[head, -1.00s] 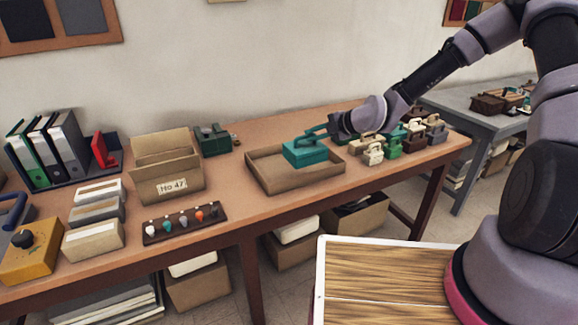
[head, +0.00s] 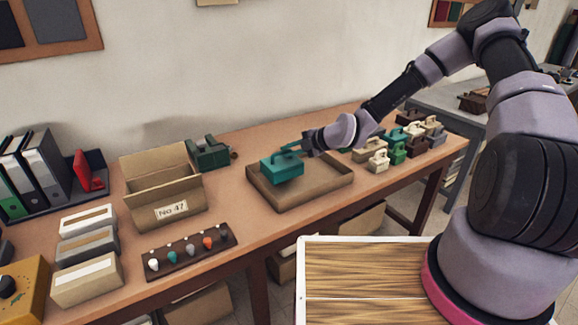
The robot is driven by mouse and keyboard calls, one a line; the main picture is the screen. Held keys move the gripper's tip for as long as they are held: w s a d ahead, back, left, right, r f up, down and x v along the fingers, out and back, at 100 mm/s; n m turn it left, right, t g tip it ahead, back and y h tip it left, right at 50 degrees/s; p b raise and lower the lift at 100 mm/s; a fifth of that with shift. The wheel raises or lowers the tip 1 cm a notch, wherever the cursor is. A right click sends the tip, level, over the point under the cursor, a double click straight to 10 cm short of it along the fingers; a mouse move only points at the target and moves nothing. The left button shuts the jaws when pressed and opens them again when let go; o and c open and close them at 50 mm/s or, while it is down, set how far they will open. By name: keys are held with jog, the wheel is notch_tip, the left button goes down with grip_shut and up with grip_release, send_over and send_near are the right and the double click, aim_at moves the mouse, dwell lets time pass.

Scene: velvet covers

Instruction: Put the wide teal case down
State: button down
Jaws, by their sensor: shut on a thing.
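The wide teal case (head: 283,168) is at the left part of a shallow brown tray (head: 309,196) on the wooden table. It looks roughly level; I cannot tell whether its underside touches the tray floor or hangs just above it. My gripper (head: 297,147) reaches in from the right and is shut on the case at its top handle. The fingertips are small and partly merge with the teal handle.
Several small cases in cream, green and brown (head: 377,161) stand right of the tray. A cardboard box marked No 47 (head: 168,213) and a dark green device (head: 208,153) stand to the left. A strip of coloured knobs (head: 188,252) lies in front. The tray's right part is empty.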

aim_at(292, 162)
jog(key=shift+f, duration=2.45)
jog(key=c, duration=0.9)
grip_release()
jog(key=shift+f, duration=0.1)
jog(key=shift+o, duration=0.2)
